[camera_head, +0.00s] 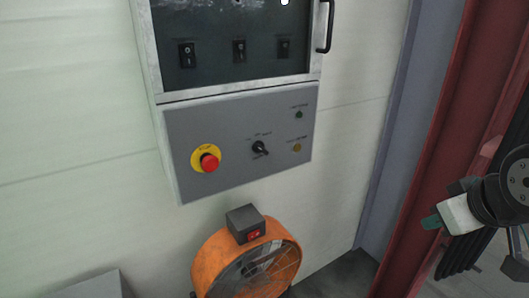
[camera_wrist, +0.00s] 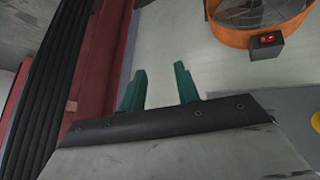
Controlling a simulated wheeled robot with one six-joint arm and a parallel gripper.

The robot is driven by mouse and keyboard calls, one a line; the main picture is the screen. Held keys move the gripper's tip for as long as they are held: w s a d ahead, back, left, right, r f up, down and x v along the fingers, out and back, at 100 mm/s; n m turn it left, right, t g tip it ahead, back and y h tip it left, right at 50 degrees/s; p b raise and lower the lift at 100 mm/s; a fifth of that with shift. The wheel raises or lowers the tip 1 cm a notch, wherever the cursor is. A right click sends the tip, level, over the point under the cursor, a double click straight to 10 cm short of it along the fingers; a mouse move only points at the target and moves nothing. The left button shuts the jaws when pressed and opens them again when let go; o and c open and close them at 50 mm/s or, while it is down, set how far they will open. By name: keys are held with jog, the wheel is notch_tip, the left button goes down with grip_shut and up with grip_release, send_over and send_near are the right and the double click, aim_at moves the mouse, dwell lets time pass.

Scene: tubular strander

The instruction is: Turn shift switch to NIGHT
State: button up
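The shift switch (camera_head: 260,148) is a small black rotary knob with tiny labels around it, in the middle of the grey control panel (camera_head: 230,180) on the wall. Its pointer looks tilted toward the lower right; the labels are too small to read surely. My gripper (camera_head: 432,222) is at the right of the head view, well apart from the panel, in front of the red post. In the wrist view, its two green fingers (camera_wrist: 160,87) stand apart with nothing between them. The switch does not show in the wrist view.
A red emergency button (camera_head: 209,162) is left of the switch; small green (camera_head: 299,114) and amber (camera_head: 297,147) lamps are right. Above is a dark-windowed cabinet with rocker switches (camera_head: 239,50) and a handle (camera_head: 326,26). An orange fan (camera_head: 212,262) stands below. A red post (camera_head: 425,150) is at right.

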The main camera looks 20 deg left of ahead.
jog(key=w+a+n+t+y, duration=0.35)
jog(key=w+a, duration=0.25)
jog(key=a, duration=0.4)
jog(key=n+y, duration=0.9)
send_near(263, 150)
jog(key=a, duration=0.2)
jog(key=shift+t+h, duration=0.25)
jog(key=shift+t, duration=0.3)
jog(key=x, duration=0.7)
jog(key=shift+w+d+f, duration=0.1)
jog(key=shift+w+f, duration=0.05)
jog(key=shift+w, duration=0.15)
grip_shut()
